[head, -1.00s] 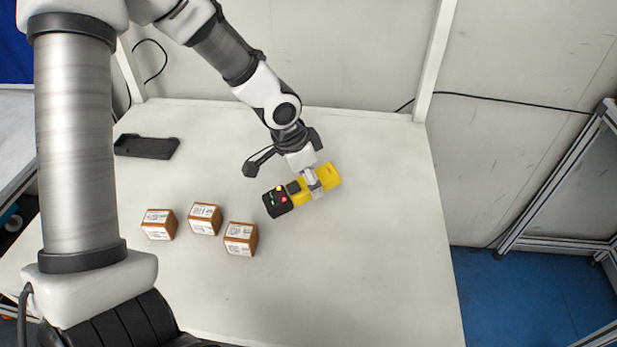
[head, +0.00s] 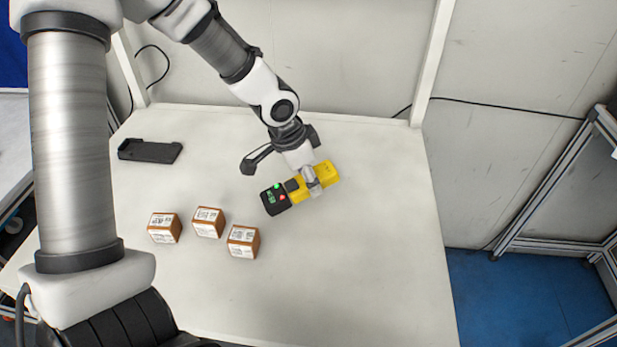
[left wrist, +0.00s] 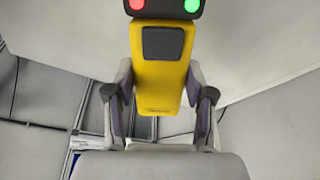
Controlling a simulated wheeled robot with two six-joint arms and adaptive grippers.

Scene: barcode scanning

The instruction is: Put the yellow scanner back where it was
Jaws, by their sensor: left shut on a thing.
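The yellow scanner (head: 325,172) has a black head with a small display and red and green lights. My left gripper (head: 311,180) is shut on its yellow body, over the right part of the white table. The scanner's head points to the lower left in the head view. In the left wrist view the scanner (left wrist: 160,80) sits between the two fingers of my left gripper (left wrist: 160,112), with its red and green lights at the top. A black holder (head: 150,150) lies empty at the back left of the table. My right gripper is not in view.
Three brown boxes with white barcode labels, the left box (head: 164,228), the middle box (head: 208,222) and the right box (head: 243,241), stand left of centre on the white table (head: 340,280). The table's front right is clear. A white wall (head: 320,60) stands behind.

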